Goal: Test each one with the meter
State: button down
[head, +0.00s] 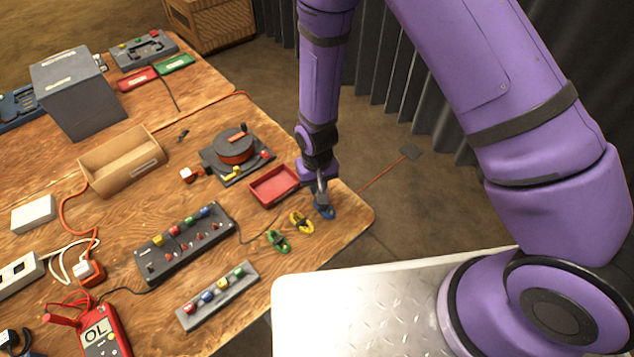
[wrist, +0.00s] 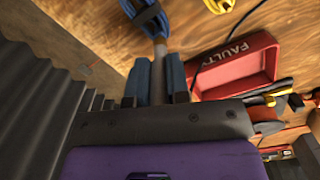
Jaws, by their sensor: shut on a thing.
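My gripper (head: 322,192) points down at the table's right corner, shut on the blue coiled lead (head: 325,212). In the wrist view, my gripper (wrist: 158,85) has a grey part between its blue fingers, and the blue lead (wrist: 146,14) with a dark band lies just beyond. The yellow lead (head: 302,222) and green lead (head: 278,241) lie to its left on the table. The red meter (head: 97,335) at lower left reads OL. The red tray (head: 274,186) beside my gripper is marked FAULTY in the wrist view (wrist: 240,65), and looks empty.
A black strip with coloured buttons (head: 186,242) and a grey strip with coloured knobs (head: 217,295) lie left of the leads. A cable reel (head: 236,150), a cardboard tray (head: 123,160) and a grey box (head: 70,92) stand farther back. The table ends just right of the blue lead.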

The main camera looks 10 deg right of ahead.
jog(key=shift+f, duration=0.6)
dwell(1.0)
jog(key=c, duration=0.7)
grip_release()
jog(key=shift+r, duration=0.1)
jog(key=shift+r, duration=3.7)
